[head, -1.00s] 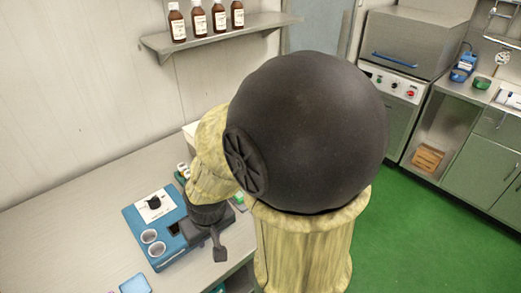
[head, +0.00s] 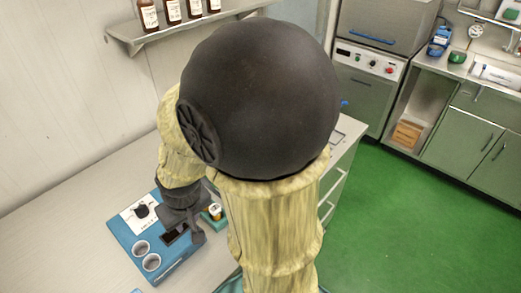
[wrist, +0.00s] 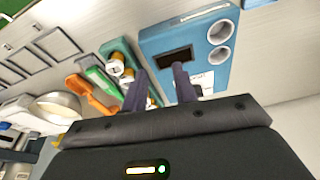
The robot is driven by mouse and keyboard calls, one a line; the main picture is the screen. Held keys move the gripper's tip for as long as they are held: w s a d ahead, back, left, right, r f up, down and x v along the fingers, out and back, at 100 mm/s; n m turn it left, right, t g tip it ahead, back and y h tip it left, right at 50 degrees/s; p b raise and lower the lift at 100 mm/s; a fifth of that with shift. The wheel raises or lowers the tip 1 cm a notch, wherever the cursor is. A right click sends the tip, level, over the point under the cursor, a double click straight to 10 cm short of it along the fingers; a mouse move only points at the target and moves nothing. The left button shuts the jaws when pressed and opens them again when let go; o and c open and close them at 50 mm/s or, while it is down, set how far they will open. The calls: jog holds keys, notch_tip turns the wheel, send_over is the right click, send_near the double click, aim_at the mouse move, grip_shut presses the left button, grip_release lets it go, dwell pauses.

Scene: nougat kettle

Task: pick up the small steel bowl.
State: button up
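A round, shiny pale metal bowl (wrist: 55,106) shows at the left of the wrist view, and it looks like the small steel bowl. My arm hides that part of the bench in the head view. My gripper (wrist: 159,70) points down over the bench with its two dark fingers apart and nothing between them. The bowl lies well to the left of the fingers in the wrist view.
A shelf (head: 150,40) with brown bottles hangs above.

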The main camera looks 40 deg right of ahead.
jog(key=w+d+f+m+t+h+p, duration=0.15)
jog(key=w+d+m, duration=0.3)
jog(key=w, duration=0.45)
jog(key=w+d+m+t+h+p, duration=0.2)
jog(key=w+d+m, duration=0.1)
jog(key=w+m, duration=0.4)
jog(key=s+d+f+m+g+h+p, duration=0.1)
jog(key=s+d+m+g+h, duration=0.1)
jog(key=d+m+g+h, duration=0.2)
jog(key=s+d+f+m+g+h+p, duration=0.1)
jog(key=d+m+g+h, duration=0.3)
jog(key=d, duration=0.5)
jog(key=s+m+h, duration=0.1)
jog(key=m+h, duration=0.1)
jog(key=m, duration=0.1)
jog(key=shift+s+d+f+p, duration=0.15)
jog(key=shift+d+f+p, duration=0.15)
jog(key=shift+p, duration=0.1)
jog(key=p+x, duration=0.4)
jog(key=x, duration=0.8)
jog(key=shift+r, duration=0.1)
jog(key=shift+d, duration=0.15)
